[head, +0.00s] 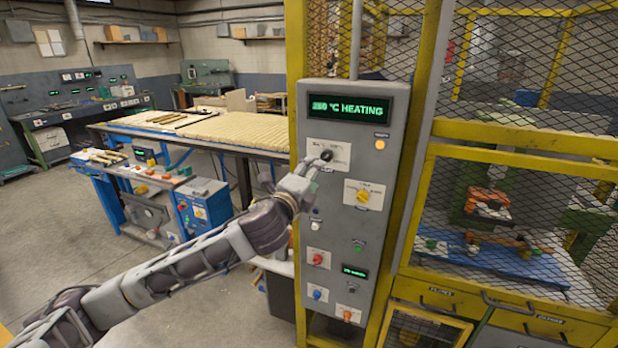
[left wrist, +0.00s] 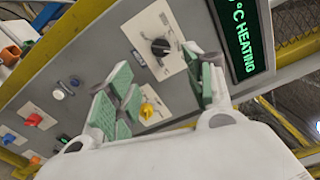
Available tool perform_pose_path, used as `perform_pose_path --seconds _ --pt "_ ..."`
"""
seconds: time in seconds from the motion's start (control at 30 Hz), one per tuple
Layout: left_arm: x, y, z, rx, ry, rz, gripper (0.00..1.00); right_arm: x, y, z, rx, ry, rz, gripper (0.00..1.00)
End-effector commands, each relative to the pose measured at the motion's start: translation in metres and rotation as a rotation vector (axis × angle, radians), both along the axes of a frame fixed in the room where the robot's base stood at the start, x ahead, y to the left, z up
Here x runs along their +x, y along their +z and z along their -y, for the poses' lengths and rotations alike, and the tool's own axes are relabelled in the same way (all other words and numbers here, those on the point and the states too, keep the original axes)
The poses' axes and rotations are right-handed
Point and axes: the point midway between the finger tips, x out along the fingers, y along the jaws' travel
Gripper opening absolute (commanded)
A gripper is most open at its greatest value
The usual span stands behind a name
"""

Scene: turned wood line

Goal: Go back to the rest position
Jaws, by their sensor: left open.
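My left gripper (head: 312,170) is in front of the upper part of a grey control panel (head: 377,250), its fingers pointing at a black rotary knob (head: 327,155) on a white plate. In the left wrist view the green-padded fingers (left wrist: 163,92) are spread apart with nothing between them, and the black knob (left wrist: 160,47) shows beyond the gap. Whether a finger touches the knob or panel I cannot tell. A display (head: 345,107) at the panel's top reads HEATING in green, with a number in °C. My right gripper is not in view.
Yellow-framed mesh guarding (head: 530,160) stands to the right. A table of wooden pieces (head: 235,130) and a blue cart (head: 110,200) stand left. Open floor (head: 50,230) lies further left.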

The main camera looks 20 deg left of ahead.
Motion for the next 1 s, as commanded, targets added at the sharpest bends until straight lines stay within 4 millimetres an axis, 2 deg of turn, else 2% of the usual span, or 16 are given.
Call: perform_pose_path --seconds 0.2,0.73,0.87,1.0 --pt "-0.006 0.000 0.000 0.000 0.001 0.000 0.53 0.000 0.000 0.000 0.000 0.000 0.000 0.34" --pt "-0.004 -0.003 -0.002 -0.006 0.002 -0.006 0.53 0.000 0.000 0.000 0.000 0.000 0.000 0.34" --pt "0.006 -0.017 -0.006 -0.030 0.012 -0.028 0.53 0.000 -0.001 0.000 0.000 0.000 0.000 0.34" --pt "0.024 -0.050 -0.018 -0.086 0.031 -0.077 0.53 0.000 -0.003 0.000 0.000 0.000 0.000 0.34"
